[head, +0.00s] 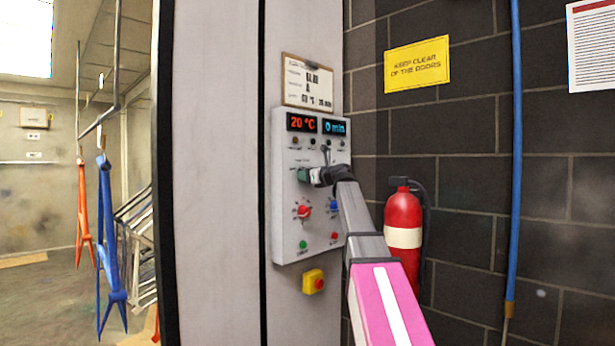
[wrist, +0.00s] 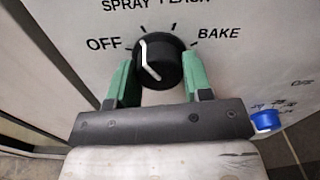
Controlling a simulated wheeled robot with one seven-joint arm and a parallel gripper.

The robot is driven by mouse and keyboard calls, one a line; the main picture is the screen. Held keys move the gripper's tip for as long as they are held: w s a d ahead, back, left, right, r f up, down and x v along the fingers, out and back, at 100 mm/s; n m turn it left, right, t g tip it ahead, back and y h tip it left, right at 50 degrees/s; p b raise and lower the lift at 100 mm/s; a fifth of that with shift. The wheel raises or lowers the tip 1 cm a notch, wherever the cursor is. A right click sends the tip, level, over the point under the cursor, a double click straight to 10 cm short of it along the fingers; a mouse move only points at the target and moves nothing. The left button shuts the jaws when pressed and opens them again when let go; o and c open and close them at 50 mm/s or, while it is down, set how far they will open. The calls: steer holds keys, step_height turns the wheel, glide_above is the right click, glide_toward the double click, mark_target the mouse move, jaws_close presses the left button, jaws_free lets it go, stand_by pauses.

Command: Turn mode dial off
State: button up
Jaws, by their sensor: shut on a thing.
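The mode dial (wrist: 161,64) is a round black knob with a white pointer line. The printed labels OFF, SPRAY, FLASH and BAKE run around its upper side. The upper end of the pointer leans up and left, apparently between the OFF and SPRAY ticks. My gripper (wrist: 158,66) has its two green fingers on the left and right sides of the dial, shut on it. In the head view my gripper (head: 313,175) is at the middle of the grey control panel (head: 284,236), and it hides the dial there.
A yellow emergency stop box (head: 313,282) sits beneath. A fire extinguisher (head: 403,222) hangs to the right.

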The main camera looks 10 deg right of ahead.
steer(key=shift+n, duration=3.7)
steer(key=o, duration=0.9)
steer(key=shift+o, duration=0.2)
steer(key=shift+d, duration=0.1)
steer(key=v, duration=1)
steer(key=shift+s+d, duration=0.2)
steer(key=shift+s, duration=0.15)
